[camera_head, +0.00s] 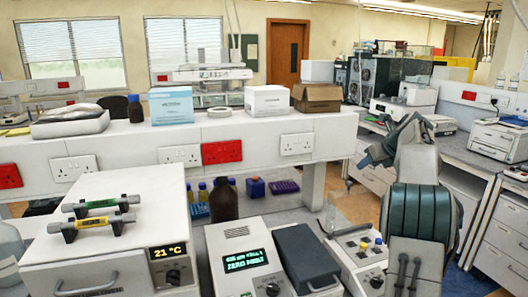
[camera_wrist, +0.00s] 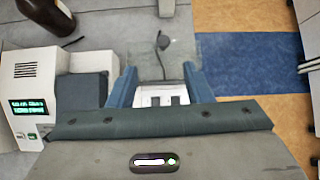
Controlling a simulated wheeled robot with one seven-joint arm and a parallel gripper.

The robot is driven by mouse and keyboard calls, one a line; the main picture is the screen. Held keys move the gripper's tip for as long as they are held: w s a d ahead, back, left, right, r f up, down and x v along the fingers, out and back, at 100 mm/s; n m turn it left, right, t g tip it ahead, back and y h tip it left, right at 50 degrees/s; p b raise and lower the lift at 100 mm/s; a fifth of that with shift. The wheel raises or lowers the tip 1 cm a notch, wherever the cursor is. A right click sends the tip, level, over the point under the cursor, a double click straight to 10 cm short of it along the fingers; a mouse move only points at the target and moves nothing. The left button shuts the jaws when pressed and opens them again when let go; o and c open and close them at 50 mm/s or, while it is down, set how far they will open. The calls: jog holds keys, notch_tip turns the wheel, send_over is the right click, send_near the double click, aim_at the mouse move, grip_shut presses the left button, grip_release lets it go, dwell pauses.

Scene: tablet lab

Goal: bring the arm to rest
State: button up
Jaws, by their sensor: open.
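My gripper (camera_wrist: 158,76) shows in the wrist view with its two blue fingers apart and nothing held between them. Beyond the fingers is a grey surface with a small dark item and a cord, and a pale block with dark slots sits between the finger bases. In the head view my arm stands raised at the right, bent at its teal joint. Its far end, with the gripper (camera_head: 367,158), points left and down above the gap between the benches. The gripper touches nothing that I can see.
A white heating unit (camera_head: 100,240) reading 21 °C carries two small tubular items. A display instrument (camera_head: 240,262) stands beside a dark-topped box (camera_head: 306,258), and a brown bottle (camera_head: 223,200) is behind. A shelf with boxes crosses the middle. A blue floor mat (camera_wrist: 250,62) lies on open floor.

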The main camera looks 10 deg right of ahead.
jog(key=s+a+f+n+g+b, duration=0.2)
jog(key=s+a+n+g, duration=0.1)
jog(key=s+a+n, duration=1.6)
jog(key=s+a+f+n, duration=0.3)
jog(key=s+f+n, duration=0.1)
jog(key=s, duration=0.4)
jog(key=s+a+f+n+g+h, duration=0.1)
jog(key=s+a+f+n, duration=0.2)
jog(key=s, duration=0.4)
jog(key=s+a+f+n, duration=0.4)
jog(key=s+f+n, duration=0.1)
jog(key=s+n, duration=0.2)
jog(key=shift+s+f+g+h+b, duration=0.3)
jog(key=shift+s+b, duration=0.1)
jog(key=shift+s, duration=0.4)
jog(key=shift+c, duration=1.1)
jog(key=shift+a+n, duration=0.1)
jog(key=shift+n, duration=0.2)
